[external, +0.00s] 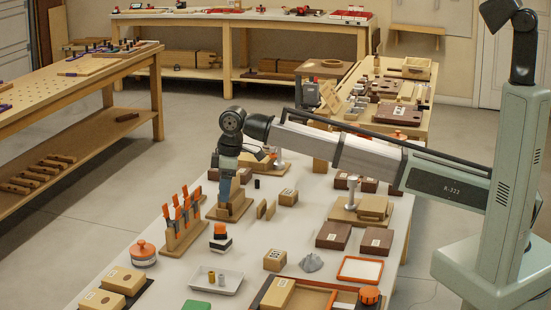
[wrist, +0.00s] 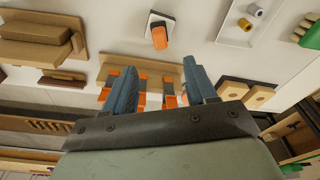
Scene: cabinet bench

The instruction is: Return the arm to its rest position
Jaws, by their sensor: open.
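My arm reaches in from the right in the external view, bends at the wrist, and my gripper (external: 225,188) points down over the far left part of the white bench. It hangs by a wooden stand (external: 230,209); I cannot tell whether it touches it. In the wrist view my gripper (wrist: 162,88) has its two blue-grey fingers spread wide, with nothing held between them. Beyond the fingers there is a wooden rack (wrist: 142,70) with orange-handled tools, partly hidden by them. The same rack (external: 184,238) stands upright, nearer the camera, in the external view.
A block with an orange top (external: 221,231), a white tray (external: 232,289) and an orange-lidded round jar (external: 143,252) stand near the rack. Dark boxes (external: 333,236) and an orange-framed tray (external: 360,269) lie to the right. Bare white bench shows between them.

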